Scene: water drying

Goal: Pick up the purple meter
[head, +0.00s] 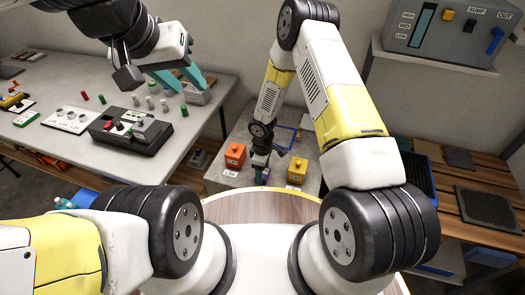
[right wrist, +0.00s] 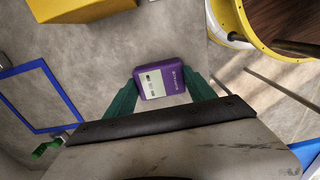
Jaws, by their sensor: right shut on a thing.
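The purple meter (right wrist: 162,82) is a small purple box with a pale label panel, seen in the right wrist view. It sits between the green fingers of my right gripper (right wrist: 155,92), which is shut on it. In the head view my right gripper (head: 260,166) points down at the grey table, between an orange box and a yellow box. I cannot tell whether the meter still touches the table. My left gripper (head: 182,80) is open and empty above the left table, with its teal fingers apart.
The orange box (head: 235,155) and the yellow box (head: 297,170) stand close on either side. A blue square outline (right wrist: 80,112) marks the grey surface. The left table (head: 60,85) holds a black device (head: 130,130) and several small coloured pieces. A wall panel (head: 440,28) is at upper right.

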